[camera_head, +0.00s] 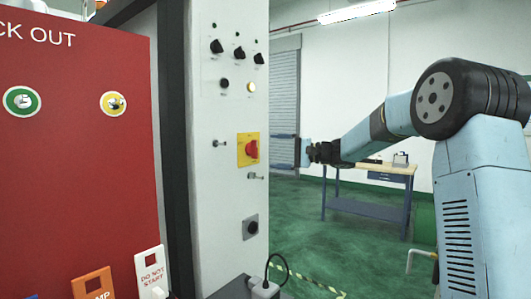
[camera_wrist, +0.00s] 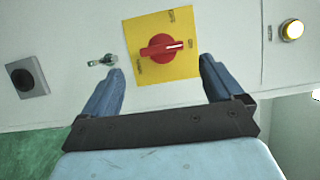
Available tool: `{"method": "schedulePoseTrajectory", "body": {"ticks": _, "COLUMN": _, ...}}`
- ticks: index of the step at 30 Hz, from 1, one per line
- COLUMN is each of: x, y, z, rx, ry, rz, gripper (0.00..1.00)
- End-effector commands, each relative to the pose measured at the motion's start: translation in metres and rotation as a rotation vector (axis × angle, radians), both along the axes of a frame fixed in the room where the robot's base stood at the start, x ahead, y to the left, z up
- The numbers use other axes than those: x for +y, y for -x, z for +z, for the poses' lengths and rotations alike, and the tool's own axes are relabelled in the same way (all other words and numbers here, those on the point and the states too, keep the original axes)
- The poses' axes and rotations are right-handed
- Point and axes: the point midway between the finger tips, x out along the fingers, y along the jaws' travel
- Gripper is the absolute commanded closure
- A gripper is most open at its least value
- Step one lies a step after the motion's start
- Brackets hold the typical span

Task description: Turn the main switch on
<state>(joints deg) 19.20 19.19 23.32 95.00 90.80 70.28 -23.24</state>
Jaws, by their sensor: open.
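The main switch, a red rotary knob (camera_head: 252,149) on a yellow square plate (camera_head: 241,150), is on the pale panel. In the wrist view the red knob (camera_wrist: 162,47) is at upper centre on its yellow plate (camera_wrist: 182,72). Its bar lies nearly level in that picture, with the white mark towards the right, the side of the lit lamp. My gripper (camera_head: 283,151) is open and empty, to the right of the switch and facing the panel. In the wrist view the open fingers (camera_wrist: 161,68) stand below the knob, one to each side, with no visible contact.
A small key switch (camera_wrist: 103,61) and a black button (camera_wrist: 27,79) lie left of the plate in the wrist view; a lit lamp (camera_wrist: 291,30) is at right. Black selector knobs (camera_head: 239,53) are higher on the panel. A red lockout board (camera_head: 70,180) stands left. A workbench (camera_head: 370,171) is behind.

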Motion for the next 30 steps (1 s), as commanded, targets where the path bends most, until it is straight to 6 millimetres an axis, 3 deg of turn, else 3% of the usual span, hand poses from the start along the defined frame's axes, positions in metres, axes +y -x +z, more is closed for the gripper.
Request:
{"method": "schedulePoseTrajectory", "body": {"ticks": 6, "x": -0.041, "y": 0.011, "z": -0.001, "rx": 0.000, "ry": 0.001, "rz": -0.002, "gripper": 0.06}}
{"method": "schedulePoseTrajectory", "body": {"ticks": 12, "x": -0.062, "y": 0.017, "z": -0.001, "rx": 0.000, "ry": 0.000, "rz": 0.000, "gripper": 0.06}}
{"method": "schedulePoseTrajectory", "body": {"ticks": 26, "x": -0.069, "y": 0.020, "z": -0.001, "rx": 0.000, "ry": 0.001, "rz": 0.001, "gripper": 0.06}}
{"method": "schedulePoseTrajectory", "body": {"ticks": 30, "x": -0.062, "y": 0.031, "z": -0.004, "rx": 0.007, "ry": 0.047, "rz": 0.010, "gripper": 0.06}}
